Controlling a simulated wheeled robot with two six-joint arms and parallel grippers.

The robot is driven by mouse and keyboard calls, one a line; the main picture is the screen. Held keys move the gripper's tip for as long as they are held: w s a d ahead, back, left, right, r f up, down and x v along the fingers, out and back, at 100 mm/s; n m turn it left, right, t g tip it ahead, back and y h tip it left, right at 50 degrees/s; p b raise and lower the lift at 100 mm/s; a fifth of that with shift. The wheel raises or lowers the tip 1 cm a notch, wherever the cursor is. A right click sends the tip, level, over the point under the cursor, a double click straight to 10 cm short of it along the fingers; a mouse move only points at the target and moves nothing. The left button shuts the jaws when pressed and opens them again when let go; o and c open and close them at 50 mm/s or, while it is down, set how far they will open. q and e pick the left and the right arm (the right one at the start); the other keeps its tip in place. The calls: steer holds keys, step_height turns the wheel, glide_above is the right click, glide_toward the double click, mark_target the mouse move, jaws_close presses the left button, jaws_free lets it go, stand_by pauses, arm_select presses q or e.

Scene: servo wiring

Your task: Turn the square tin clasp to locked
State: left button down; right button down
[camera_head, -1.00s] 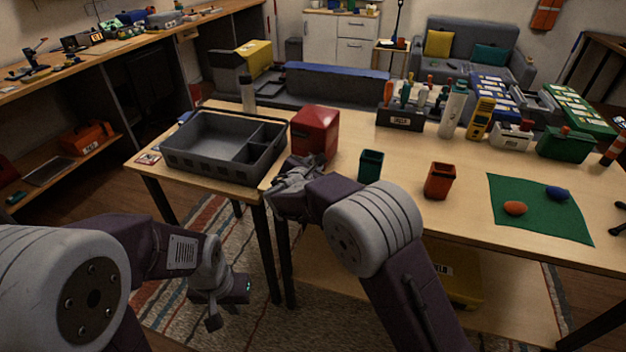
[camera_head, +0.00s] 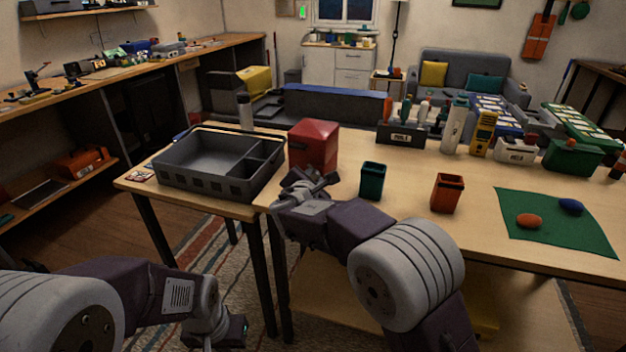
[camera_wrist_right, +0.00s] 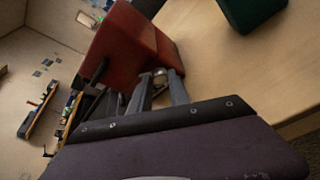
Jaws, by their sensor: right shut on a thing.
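The red square tin (camera_head: 314,146) stands on the wooden table, right of the grey tray. In the right wrist view the tin (camera_wrist_right: 128,45) fills the upper middle, with a dark bar on its left side. My right gripper (camera_head: 308,184) is at the tin's near lower side. In the wrist view my right gripper (camera_wrist_right: 158,88) is shut on a small pale metal piece, the clasp (camera_wrist_right: 160,74), against the tin's lower face. The fingers hide most of the clasp, so its turn angle cannot be told. My left gripper (camera_head: 238,330) hangs low at the bottom, its jaws unclear.
A grey divided tray (camera_head: 215,182) stands left of the tin. A green cup (camera_head: 372,181) and an orange cup (camera_head: 446,193) stand to its right. A green mat (camera_head: 556,222) lies further right. Table between the cups and mat is clear.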

steer(key=c, duration=1.2)
jaws_free()
steer(key=shift+c, duration=0.2)
steer(key=shift+s, duration=0.1)
steer(key=v, duration=0.9)
steer(key=shift+p, duration=0.3)
